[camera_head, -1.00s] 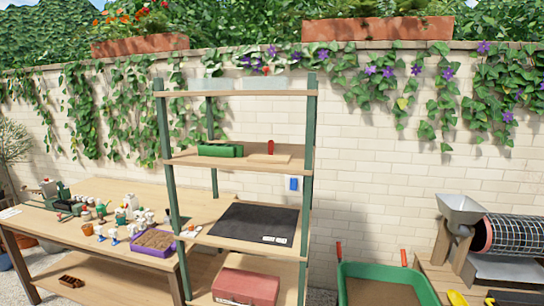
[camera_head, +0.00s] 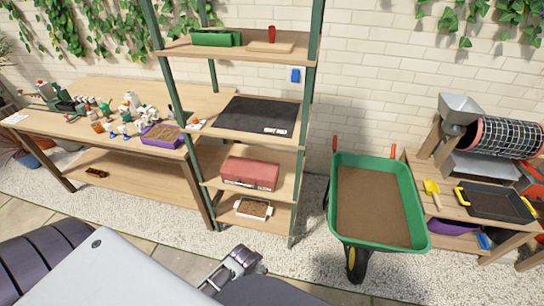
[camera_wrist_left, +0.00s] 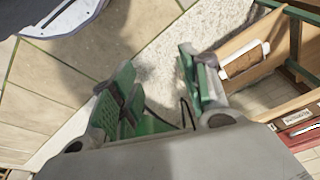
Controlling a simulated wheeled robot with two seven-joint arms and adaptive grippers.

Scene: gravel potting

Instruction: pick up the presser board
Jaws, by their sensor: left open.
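The presser board, a flat wooden board (camera_head: 264,48) with an upright red handle (camera_head: 272,34), lies on the upper shelf of the rack in the head view. A green object (camera_head: 216,39) is to its left on the same shelf. My left gripper (camera_wrist_left: 158,76) is open and empty in the left wrist view, its green fingers spread apart. It is low in front of the rack, well away from the board. The board does not show in the left wrist view. My right gripper cannot be made out.
The rack's lower shelves hold a black mat (camera_head: 256,114), a red box (camera_head: 250,173) and a small white-rimmed soil tray (camera_head: 239,210). A workbench (camera_head: 110,165) with several small items stands left. A green wheelbarrow (camera_head: 417,225) stands right. Gravel lies in front of the rack.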

